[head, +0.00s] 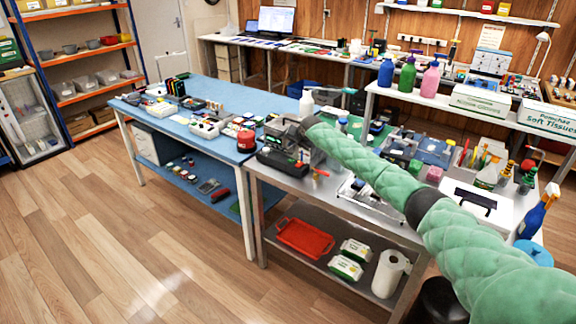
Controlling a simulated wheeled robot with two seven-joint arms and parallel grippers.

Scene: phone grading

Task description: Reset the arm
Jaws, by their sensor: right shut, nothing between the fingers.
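My right arm comes in from the lower right in a green quilted sleeve and reaches over the grey bench (335,189). My right gripper (283,130) is at the arm's far end, above the bench's left part, close to a dark device (284,162). It is shut and holds nothing; its fingertips are small and hard to make out against the clutter. A white bottle (306,104) stands just behind it. The arm hides part of the bench top. My left gripper is not in view.
A blue-topped table (205,88) with trays and a red round container (246,141) adjoins the bench at left. A raised shelf with bottles (407,74) stands right. Floor at left is clear.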

